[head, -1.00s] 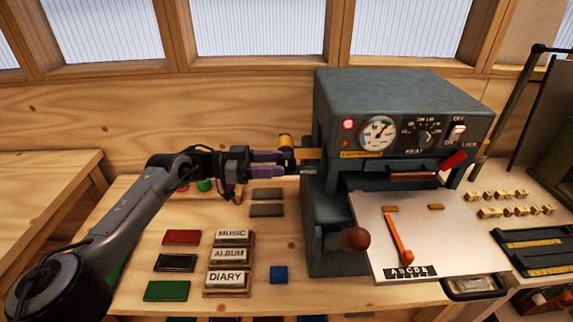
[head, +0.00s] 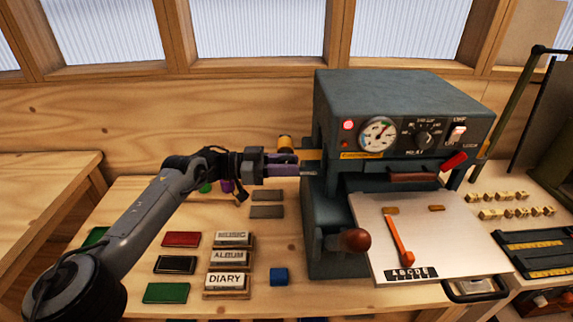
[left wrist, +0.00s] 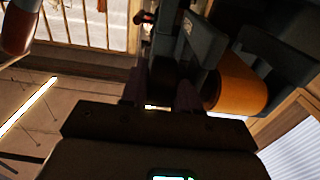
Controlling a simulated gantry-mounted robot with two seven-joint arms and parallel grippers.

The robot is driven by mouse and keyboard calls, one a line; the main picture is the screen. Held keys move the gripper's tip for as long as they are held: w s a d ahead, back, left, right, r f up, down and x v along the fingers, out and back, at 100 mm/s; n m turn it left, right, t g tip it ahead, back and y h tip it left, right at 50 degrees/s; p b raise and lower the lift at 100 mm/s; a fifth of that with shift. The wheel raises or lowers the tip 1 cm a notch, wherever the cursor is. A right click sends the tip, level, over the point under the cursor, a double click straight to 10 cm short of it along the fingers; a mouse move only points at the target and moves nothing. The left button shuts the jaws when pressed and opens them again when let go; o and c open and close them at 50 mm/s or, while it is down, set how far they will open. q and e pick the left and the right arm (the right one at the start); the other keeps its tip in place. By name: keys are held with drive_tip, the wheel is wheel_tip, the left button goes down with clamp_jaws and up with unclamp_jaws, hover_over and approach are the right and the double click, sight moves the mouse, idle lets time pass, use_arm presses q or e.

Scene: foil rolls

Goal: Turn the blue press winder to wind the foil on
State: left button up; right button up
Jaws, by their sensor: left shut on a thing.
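The grey foil press (head: 400,100) stands on the bench right of centre. A gold foil roll (head: 286,143) sits at its left side, with a gold strip running into the press; the roll shows large and orange in the left wrist view (left wrist: 242,86). My left gripper (head: 298,168) is at the press's left side, just below the roll, fingers pointing right. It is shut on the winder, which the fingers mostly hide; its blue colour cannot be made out. In the left wrist view the purple fingers (left wrist: 160,97) are dark against the press. My right gripper is not in view.
A brown-knobbed handle (head: 355,240) sticks out at the press's front left. A pale plate (head: 430,245) with an orange lever lies before it. Lettered blocks (head: 229,257), coloured slabs and a blue block (head: 279,276) lie on the bench, left of the press.

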use_arm(q)
drive_tip(key=shift+r+y+p, duration=0.25)
drive_tip(key=shift+y+p, duration=0.25)
drive_tip(key=shift+p, duration=0.25)
clamp_jaws()
drive_tip(key=y+p, duration=0.3)
drive_tip(key=p, duration=0.2)
drive_tip(key=shift+r, duration=0.1)
drive_tip(key=y+p, duration=0.2)
drive_tip(key=shift+f+y, duration=0.2)
drive_tip(key=shift+y, duration=0.1)
drive_tip(key=shift+f+p, duration=0.15)
drive_tip(key=shift+p, duration=0.25)
drive_tip(key=shift+y, duration=0.3)
drive_tip(key=o, duration=0.9)
unclamp_jaws()
